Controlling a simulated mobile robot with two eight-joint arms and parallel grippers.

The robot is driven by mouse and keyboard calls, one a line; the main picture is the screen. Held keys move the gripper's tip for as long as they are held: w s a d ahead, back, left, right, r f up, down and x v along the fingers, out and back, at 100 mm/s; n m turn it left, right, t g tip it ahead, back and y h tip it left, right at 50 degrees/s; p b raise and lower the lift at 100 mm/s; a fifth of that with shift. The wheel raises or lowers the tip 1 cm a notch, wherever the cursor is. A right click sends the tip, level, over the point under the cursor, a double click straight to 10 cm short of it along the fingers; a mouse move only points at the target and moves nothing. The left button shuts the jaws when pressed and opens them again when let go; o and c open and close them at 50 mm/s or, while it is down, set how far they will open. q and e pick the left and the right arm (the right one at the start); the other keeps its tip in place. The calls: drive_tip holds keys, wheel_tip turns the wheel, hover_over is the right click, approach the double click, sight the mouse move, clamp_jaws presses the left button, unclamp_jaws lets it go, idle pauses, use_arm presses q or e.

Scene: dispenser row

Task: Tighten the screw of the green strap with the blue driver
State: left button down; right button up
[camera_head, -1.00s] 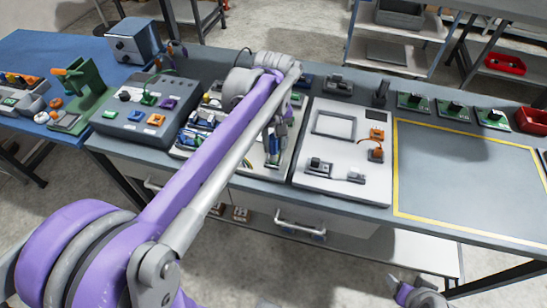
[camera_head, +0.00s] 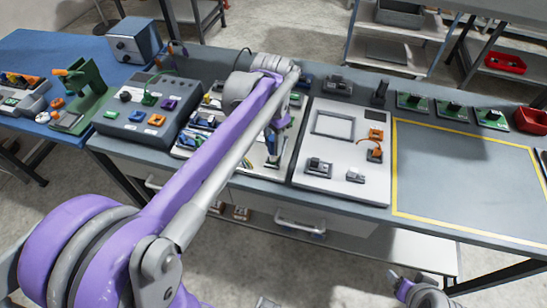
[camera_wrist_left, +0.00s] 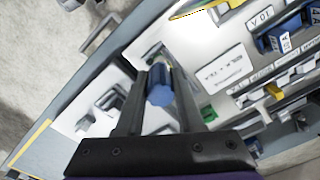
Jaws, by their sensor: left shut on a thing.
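My left gripper (camera_head: 273,160) points down over the right edge of the wiring panel in the head view. My right arm shows only in part at the bottom right of the head view.
A white plate (camera_head: 340,190) with grey clamps and orange parts lies right of the panel. A grey box (camera_head: 145,118) with coloured buttons stands left. A yellow-outlined area (camera_head: 465,170) is clear. A red bin (camera_head: 532,120) and green boards (camera_head: 452,108) line the back right.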

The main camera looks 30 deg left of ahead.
use_arm(q)
drive_tip(key=shift+r, duration=0.15)
drive_tip(key=shift+r+p, duration=0.5)
drive_tip(key=shift+r, duration=0.25)
